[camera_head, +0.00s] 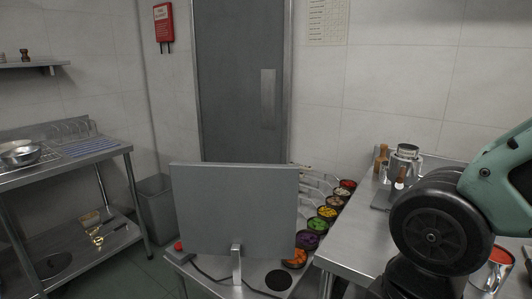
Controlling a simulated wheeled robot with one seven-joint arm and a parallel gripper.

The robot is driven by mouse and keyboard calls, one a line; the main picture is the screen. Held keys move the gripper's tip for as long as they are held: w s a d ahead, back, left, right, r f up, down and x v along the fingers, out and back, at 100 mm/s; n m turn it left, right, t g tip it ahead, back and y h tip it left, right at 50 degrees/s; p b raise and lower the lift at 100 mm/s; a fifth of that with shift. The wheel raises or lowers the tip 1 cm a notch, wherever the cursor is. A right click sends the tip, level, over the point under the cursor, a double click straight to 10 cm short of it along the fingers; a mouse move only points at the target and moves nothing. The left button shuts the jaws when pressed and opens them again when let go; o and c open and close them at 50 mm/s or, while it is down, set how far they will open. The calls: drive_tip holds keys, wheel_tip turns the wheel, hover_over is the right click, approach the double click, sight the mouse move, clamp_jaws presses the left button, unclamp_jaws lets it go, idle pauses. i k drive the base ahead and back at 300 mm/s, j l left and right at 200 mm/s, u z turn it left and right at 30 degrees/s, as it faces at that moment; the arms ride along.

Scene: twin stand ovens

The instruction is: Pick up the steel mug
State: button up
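A shiny steel vessel (404,162) stands on the right steel counter, towards the back wall. It may be the steel mug, but it is small and I cannot tell for sure. My arm, teal with a black round joint, fills the right side of the head view and covers part of the counter. My gripper is not in view, so I cannot see whether it is open or shut.
A grey upright panel (235,210) stands in the middle, left of the right counter (345,255). Several small bowls of coloured food (328,212) line the counter's left side. A red-rimmed container (497,262) is partly hidden at right. A steel shelf table (70,170) stands at left.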

sight(490, 278)
drive_tip(key=z, duration=0.9)
